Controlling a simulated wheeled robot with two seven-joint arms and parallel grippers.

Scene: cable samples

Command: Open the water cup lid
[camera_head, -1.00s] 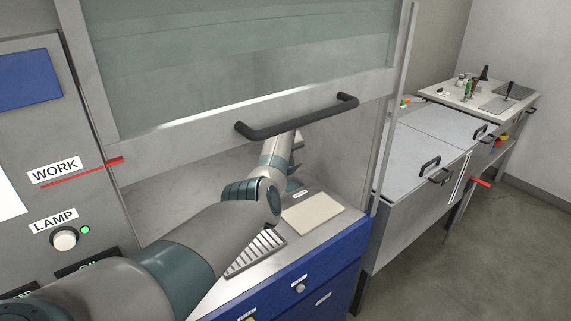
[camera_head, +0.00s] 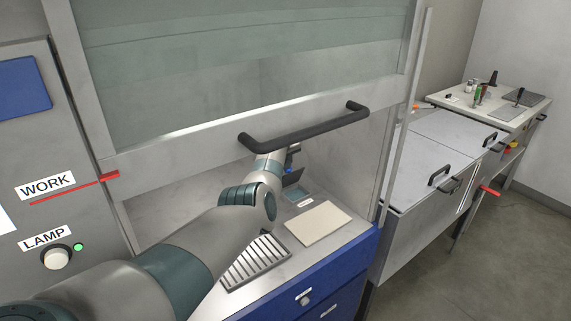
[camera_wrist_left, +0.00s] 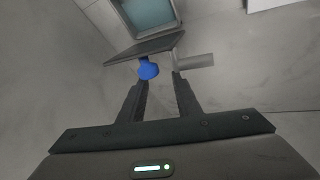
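The water cup shows in the left wrist view as a square opening with teal water (camera_wrist_left: 152,12) and a pale rim. In the head view the teal opening (camera_head: 296,195) lies under the cabinet's raised front. Its dark flat lid (camera_wrist_left: 145,48) is tilted up at the edge of the opening, which is uncovered. A blue knob (camera_wrist_left: 148,70) sits on the lid's near side. My left gripper (camera_wrist_left: 160,78) is open, its fingers apart; the knob is close to the left fingertip, and I cannot tell whether they touch. In the head view my wrist partly hides this area. My right gripper is not in view.
A black handle bar (camera_head: 305,129) on the glass sash runs just above my left arm. A beige plate (camera_head: 318,223) and a slotted grille (camera_head: 255,262) lie on the counter. A side bench with grey lids (camera_head: 425,170) stands at the right.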

